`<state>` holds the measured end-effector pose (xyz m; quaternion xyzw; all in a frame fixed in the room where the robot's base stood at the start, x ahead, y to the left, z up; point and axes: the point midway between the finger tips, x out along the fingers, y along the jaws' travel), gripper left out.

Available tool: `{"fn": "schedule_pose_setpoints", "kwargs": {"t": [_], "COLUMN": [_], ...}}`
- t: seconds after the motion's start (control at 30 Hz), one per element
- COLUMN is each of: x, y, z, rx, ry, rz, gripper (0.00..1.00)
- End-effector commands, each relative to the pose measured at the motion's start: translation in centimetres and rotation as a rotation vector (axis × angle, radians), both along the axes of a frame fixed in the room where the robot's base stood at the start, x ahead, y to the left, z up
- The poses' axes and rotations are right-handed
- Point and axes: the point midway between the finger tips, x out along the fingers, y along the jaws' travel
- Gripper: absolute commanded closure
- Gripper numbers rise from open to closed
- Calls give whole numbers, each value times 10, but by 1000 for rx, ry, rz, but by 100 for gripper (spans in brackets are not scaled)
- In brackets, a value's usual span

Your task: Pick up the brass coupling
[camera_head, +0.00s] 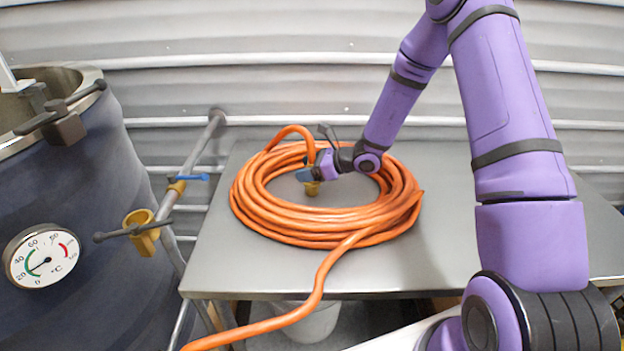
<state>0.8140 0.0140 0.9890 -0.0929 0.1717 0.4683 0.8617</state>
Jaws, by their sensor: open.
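The brass coupling (312,188) is a small yellow-gold piece inside the ring of the coiled orange hose (330,241) on the metal table. The hose end arches over the coil and down toward it. My gripper (309,175) is at the coupling, reaching in from the right, with its jaws open. The gripper covers part of the coupling, and I cannot tell whether the fingers touch it.
The steel table (225,260) has bare room in front of the coil and to its right. A dark blue tank (95,200) with a dial thermometer (42,256) stands at left. A ribbed metal wall (270,85) is behind.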

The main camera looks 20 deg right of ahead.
Motion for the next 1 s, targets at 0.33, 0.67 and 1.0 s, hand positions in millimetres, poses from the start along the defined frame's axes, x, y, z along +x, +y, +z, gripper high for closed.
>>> {"fn": "schedule_pose_setpoints", "kwargs": {"t": [0.33, 0.67, 1.0], "x": [0, 0, 1], "y": [0, 0, 0], "z": [0, 0, 22], "rx": [0, -1, -1], "ry": [0, -1, -4], "rz": [-1, -1, 1], "gripper": [68, 90, 90]}}
